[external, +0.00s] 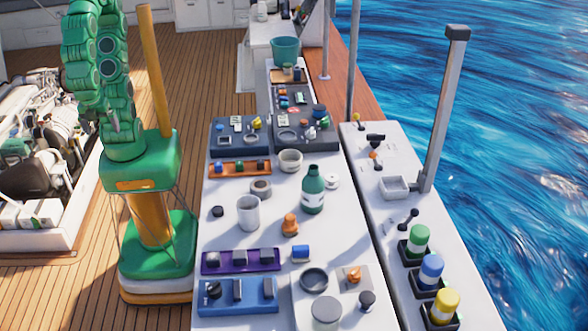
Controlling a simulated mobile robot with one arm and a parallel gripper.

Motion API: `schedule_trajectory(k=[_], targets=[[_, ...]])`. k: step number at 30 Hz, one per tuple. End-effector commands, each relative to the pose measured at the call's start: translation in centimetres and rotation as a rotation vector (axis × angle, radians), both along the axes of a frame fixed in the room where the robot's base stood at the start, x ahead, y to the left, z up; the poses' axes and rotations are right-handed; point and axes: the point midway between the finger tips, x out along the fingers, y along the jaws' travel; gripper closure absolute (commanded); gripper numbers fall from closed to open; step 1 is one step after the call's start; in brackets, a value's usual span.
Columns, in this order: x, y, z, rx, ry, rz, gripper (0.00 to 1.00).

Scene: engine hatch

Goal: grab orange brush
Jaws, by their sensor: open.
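A small upright orange object (290,224) stands on the white counter, below the green bottle; it may be the orange brush, but I cannot make out bristles. A smaller orange piece (354,275) sits on a beige plate near the front. My green arm is folded up at the left, beside the counter and partly cut off by the top edge. My gripper (113,121) appears small and grey at the arm's lower end, over the base and well apart from both orange pieces. Its fingers are hard to make out, and it shows nothing held.
Around the upright orange object are a green bottle (313,190), a white cup (248,212), a blue cylinder (301,253) and a purple rack (241,261). Striped canisters (431,270) line the right ledge. Wooden deck (190,75) lies open left of the counter.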

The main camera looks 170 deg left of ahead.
Motion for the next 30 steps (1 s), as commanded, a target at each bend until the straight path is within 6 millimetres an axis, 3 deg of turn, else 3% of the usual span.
schedule_trajectory(k=[1, 8, 16, 19, 23, 30], targets=[[0.0, 0.0, 0.0, 0.000, 0.000, 0.000, 0.02], [0.0, 0.0, 0.0, 0.000, 0.000, 0.000, 0.35], [0.1, 0.0, 0.0, 0.001, -0.001, 0.002, 0.35], [1.0, 0.7, -0.1, 0.015, -0.016, 0.018, 0.35], [4.3, 3.0, -0.2, 0.060, -0.079, 0.066, 0.35], [12.7, 10.3, 0.0, 0.183, -0.252, 0.182, 0.35]])
